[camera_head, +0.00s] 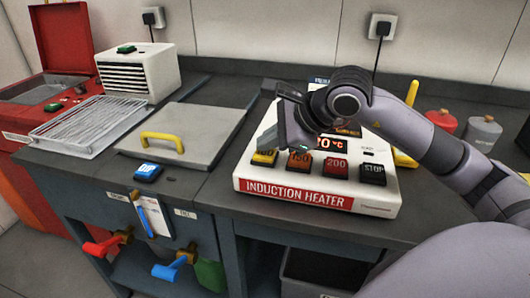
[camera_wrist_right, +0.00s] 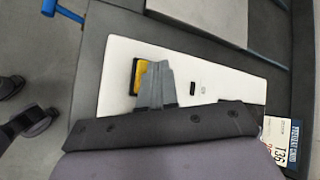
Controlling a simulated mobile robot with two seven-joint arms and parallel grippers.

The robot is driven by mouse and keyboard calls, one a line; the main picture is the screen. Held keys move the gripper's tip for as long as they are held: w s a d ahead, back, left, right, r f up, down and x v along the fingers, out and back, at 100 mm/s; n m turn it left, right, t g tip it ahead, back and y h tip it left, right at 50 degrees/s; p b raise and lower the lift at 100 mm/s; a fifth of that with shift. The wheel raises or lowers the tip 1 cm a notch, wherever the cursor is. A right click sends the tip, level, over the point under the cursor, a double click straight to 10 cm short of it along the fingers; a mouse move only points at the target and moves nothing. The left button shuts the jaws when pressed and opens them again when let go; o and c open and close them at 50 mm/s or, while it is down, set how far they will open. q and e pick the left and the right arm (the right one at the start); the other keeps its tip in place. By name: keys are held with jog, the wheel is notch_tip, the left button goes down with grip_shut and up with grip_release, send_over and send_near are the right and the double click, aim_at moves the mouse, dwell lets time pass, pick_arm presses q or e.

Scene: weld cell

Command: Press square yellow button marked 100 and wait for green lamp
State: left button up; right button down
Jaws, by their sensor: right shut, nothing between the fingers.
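The white induction heater (camera_head: 245,178) stands on the dark bench with a row of square buttons on its sloping front. The yellow button (camera_head: 264,158) is at the left end of the row, its marking partly covered by my gripper. It also shows in the right wrist view (camera_wrist_right: 136,76), beside the grey fingers. My right gripper (camera_head: 300,147) is shut and empty, its tips over the panel close to the yellow button; I cannot tell whether they touch it. No lit green lamp is clear. My left gripper is not in view.
An orange button (camera_head: 299,161), a red button marked 200 (camera_head: 335,167) and a dark STOP button (camera_head: 373,173) sit to the right. The orange display (camera_head: 331,145) is partly covered. A grey lidded plate (camera_head: 190,130) with a yellow handle lies left.

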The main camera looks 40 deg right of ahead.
aim_at(269, 154)
jog(key=shift+f+b, duration=0.45)
dwell(0.3)
jog(key=shift+r, duration=0.1)
jog(key=shift+r+p, duration=0.6)
jog(key=shift+r, duration=0.25)
jog(key=shift+r, duration=0.15)
notch_tip(269, 154, up, 5)
jog(key=p, duration=0.3)
jog(key=shift+p, duration=0.35)
dwell(0.6)
